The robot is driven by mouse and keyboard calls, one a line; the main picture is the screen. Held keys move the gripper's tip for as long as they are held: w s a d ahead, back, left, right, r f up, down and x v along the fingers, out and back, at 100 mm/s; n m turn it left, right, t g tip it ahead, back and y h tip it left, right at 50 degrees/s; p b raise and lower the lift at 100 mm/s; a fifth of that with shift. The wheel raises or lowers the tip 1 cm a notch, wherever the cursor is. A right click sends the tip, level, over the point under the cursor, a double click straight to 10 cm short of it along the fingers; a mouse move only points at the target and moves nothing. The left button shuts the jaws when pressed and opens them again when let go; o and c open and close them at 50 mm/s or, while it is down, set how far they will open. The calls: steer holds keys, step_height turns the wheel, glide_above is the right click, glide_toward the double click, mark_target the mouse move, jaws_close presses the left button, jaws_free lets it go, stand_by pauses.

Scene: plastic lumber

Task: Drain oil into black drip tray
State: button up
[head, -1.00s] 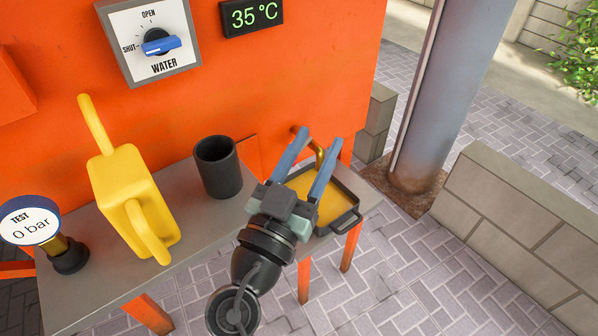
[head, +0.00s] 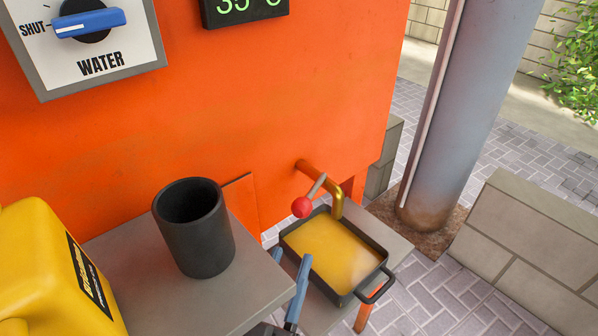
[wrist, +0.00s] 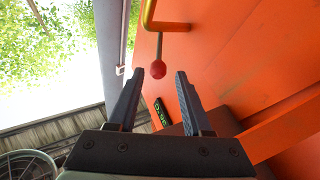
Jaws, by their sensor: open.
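A black drip tray (head: 291,247) with side handles sits on the low grey shelf at the right and holds yellow-orange oil (head: 335,250). A brass drain spout (head: 338,204) comes out of the orange wall and bends down over the tray. Its lever, with a red knob (head: 302,207), points toward the front left. No falling stream is clear to me. My gripper (head: 291,257) is open and empty, its fingers low beside the tray's left edge. In the wrist view, the red knob (wrist: 158,70) appears between and ahead of my fingertips (wrist: 158,72), apart from both.
A black cup (head: 205,245) stands on the grey bench left of my gripper. A yellow can (head: 55,270) is at the lower left. The blue water knob (head: 88,22) points to SHUT. A grey post (head: 440,110) and low block wall (head: 530,235) stand at the right.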

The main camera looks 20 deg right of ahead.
mark_target(311, 190)
steer(key=x, duration=1.3)
steer(key=shift+r+p, duration=0.1)
steer(key=shift+p, duration=0.3)
jaws_close()
steer(key=shift+a+r, duration=0.15)
steer(key=shift+r, duration=0.1)
stand_by(0.5)
